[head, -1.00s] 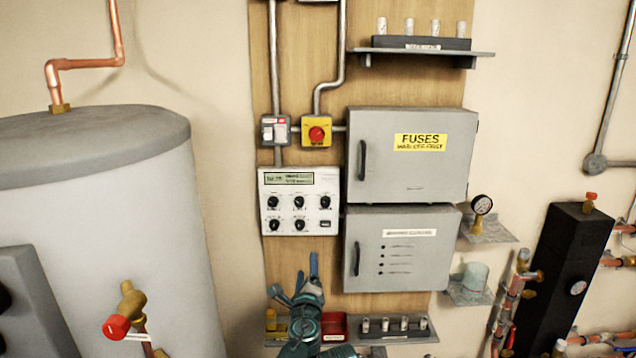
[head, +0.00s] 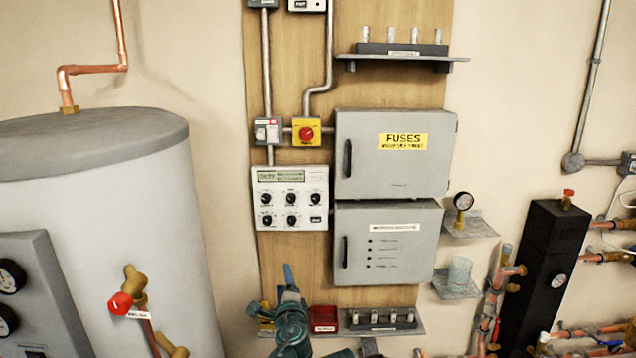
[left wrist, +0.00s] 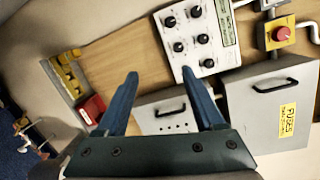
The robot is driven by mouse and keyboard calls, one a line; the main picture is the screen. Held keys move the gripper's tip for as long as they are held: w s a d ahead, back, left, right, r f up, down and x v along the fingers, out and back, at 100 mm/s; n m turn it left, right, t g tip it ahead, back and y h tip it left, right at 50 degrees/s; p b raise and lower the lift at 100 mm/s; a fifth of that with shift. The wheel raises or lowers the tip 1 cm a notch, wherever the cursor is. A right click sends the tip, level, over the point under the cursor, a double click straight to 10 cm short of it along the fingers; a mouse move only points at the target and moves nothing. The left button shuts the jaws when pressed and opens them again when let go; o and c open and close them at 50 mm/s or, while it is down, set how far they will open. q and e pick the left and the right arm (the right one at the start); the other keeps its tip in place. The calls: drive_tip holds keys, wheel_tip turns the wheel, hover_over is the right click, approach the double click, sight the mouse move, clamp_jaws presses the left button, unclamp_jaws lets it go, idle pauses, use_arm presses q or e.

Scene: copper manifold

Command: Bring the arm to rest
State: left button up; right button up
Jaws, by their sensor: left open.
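My left gripper (head: 288,275) is in the lower middle of the head view, in front of the wooden board and left of the lower grey cabinet. In the left wrist view its two blue fingers (left wrist: 165,82) stand wide apart with nothing between them. Past the fingertips are the white control panel (left wrist: 200,35) and the board. The gripper touches none of them that I can see. My right gripper is not in view.
The lower shelf (head: 420,331) behind the gripper holds a red tray (head: 324,318) and several small fuses. Grey cabinets (head: 393,155) hang on the board (head: 290,85). A tank (head: 85,190) stands left, copper pipework and a black column (head: 540,270) right.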

use_arm(q)
drive_tip(key=s+a+f+n+g+y, duration=0.2)
drive_tip(key=s+a+f+n+g, duration=0.8)
drive_tip(key=s+a+f+n, duration=0.35)
drive_tip(key=s+d+f+n+g+h, duration=0.5)
drive_tip(key=s+f+n+g, duration=0.1)
drive_tip(key=s+f, duration=0.15)
drive_tip(key=s+d+r+m+y, duration=0.1)
drive_tip(key=s+d+m, duration=0.3)
drive_tip(key=s+d, duration=0.3)
drive_tip(key=d, duration=0.4)
drive_tip(key=shift+g, duration=0.4)
drive_tip(key=shift+d, duration=0.1)
